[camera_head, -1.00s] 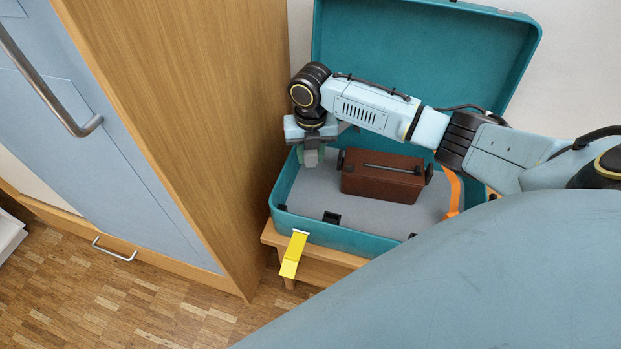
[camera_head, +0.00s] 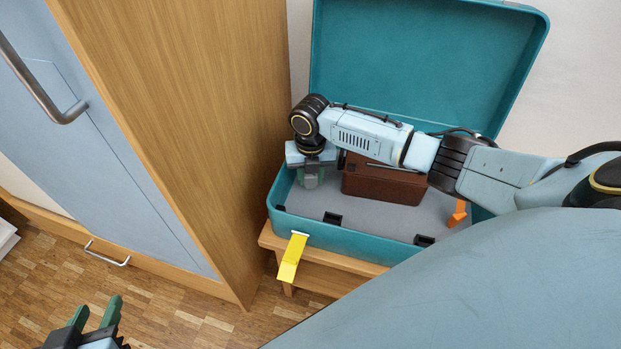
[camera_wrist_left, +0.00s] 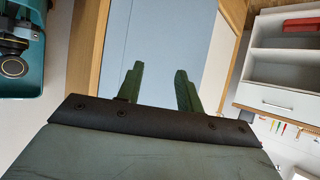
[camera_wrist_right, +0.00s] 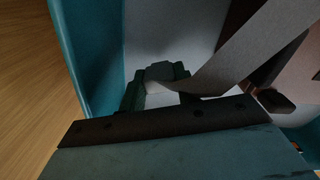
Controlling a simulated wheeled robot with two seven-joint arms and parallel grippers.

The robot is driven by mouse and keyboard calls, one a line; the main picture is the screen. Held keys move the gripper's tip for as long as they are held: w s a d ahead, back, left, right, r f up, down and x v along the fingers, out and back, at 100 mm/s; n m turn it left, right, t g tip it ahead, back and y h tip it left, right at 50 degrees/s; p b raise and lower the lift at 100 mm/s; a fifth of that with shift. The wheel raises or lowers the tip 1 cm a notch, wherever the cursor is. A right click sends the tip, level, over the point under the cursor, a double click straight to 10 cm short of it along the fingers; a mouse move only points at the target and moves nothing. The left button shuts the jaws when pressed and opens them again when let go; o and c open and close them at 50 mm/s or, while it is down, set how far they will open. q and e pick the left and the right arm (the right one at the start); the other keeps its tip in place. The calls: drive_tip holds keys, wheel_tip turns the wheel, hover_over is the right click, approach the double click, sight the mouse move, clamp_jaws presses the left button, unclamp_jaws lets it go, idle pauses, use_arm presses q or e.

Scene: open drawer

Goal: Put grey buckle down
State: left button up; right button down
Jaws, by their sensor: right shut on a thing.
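My right gripper (camera_head: 311,182) is low inside the open teal suitcase (camera_head: 350,232), at its left end. It is shut on the grey buckle (camera_wrist_right: 160,70), which shows between the fingertips in the right wrist view. A grey strap (camera_wrist_right: 250,50) runs from there to the upper right. The buckle is close above the grey case floor (camera_head: 385,217); I cannot tell whether it touches. My left gripper (camera_head: 97,312) is open and empty, outside the case at the lower left. Its spread fingers also show in the left wrist view (camera_wrist_left: 159,85).
A brown box (camera_head: 383,186) stands in the case, right of my right gripper. An orange strap piece (camera_head: 458,213) lies further right. The case rests on a wooden bench (camera_head: 330,262), with a yellow tag (camera_head: 291,258) hanging in front. A wooden cabinet (camera_head: 190,130) stands close on the left.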

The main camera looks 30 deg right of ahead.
use_arm(q)
drive_tip(key=shift+w+d+r+t, duration=0.2)
drive_tip(key=shift+w+r+t, duration=0.1)
drive_tip(key=shift+r, duration=0.2)
use_arm(e)
drive_tip(key=shift+f, duration=0.25)
drive_tip(key=shift+f, duration=0.15)
drive_tip(key=shift+f, duration=0.4)
use_arm(q)
drive_tip(key=shift+w+d+r+t, duration=0.15)
drive_tip(key=shift+w+r+t, duration=0.05)
drive_tip(key=shift+r+t, duration=0.25)
use_arm(e)
drive_tip(key=c, duration=1)
unclamp_jaws()
drive_tip(key=shift+s+f, duration=0.1)
drive_tip(key=shift+f, duration=0.05)
